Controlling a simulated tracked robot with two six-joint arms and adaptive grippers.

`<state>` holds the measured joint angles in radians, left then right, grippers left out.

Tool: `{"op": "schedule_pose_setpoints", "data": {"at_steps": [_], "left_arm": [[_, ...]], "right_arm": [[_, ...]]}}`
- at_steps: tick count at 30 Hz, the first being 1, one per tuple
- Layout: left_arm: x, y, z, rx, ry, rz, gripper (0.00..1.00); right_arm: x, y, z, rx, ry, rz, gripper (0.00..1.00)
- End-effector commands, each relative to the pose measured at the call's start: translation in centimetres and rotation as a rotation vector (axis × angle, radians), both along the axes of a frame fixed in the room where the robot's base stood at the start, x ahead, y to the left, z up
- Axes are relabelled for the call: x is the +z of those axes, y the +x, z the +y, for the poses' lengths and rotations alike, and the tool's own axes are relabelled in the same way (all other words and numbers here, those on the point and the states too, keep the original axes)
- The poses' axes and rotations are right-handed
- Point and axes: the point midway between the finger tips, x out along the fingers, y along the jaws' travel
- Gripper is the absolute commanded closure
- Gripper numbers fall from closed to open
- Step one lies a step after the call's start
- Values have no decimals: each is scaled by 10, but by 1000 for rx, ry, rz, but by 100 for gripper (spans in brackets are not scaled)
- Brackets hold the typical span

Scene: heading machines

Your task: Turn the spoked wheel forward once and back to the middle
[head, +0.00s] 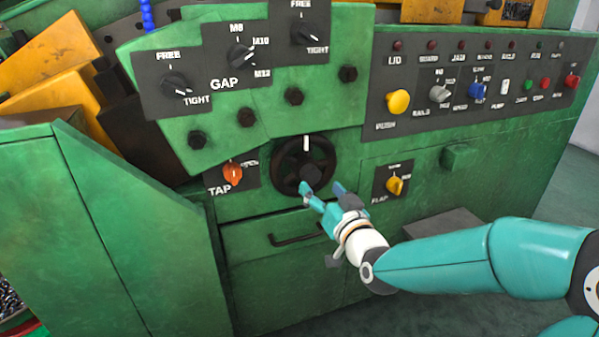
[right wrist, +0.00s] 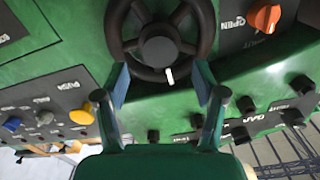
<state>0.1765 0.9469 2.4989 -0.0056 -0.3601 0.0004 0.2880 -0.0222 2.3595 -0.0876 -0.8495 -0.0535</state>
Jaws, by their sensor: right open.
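The spoked wheel (head: 289,163) is dark, with a thick rim and a round hub, and sits on the green machine's front. A white mark (head: 306,143) stands at the top of the wheel, roughly upright. My right gripper (head: 322,189) is open at the lower right of the wheel. In the right wrist view, which shows the panel about upside down, the wheel (right wrist: 158,48) lies ahead of the open fingers (right wrist: 162,84). My left gripper is not in view.
An orange TAP knob (head: 232,174) is left of the wheel and a yellow FLAP knob (head: 395,186) is right of it. A drawer handle (head: 297,239) sits below. Black GAP knobs (head: 242,55) and dark bolts (head: 294,96) are above; a switch panel (head: 460,118) is upper right.

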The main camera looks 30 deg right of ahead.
Motion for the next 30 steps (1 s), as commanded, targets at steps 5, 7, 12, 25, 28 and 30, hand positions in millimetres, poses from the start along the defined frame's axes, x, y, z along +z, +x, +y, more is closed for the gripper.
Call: {"op": "schedule_pose_setpoints", "data": {"at_steps": [5,7,12,25,28,30], "left_arm": [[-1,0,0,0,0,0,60],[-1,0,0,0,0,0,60],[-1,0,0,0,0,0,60],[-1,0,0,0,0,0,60],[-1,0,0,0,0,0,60],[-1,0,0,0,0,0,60]], "right_arm": [[-1,37,-8,2,1,0,30],[-1,48,-10,2,1,0,30],[0,66,-15,2,1,0,30],[0,72,-17,1,1,0,35],[0,72,-17,1,1,0,52],[0,72,-17,1,1,0,64]]}}
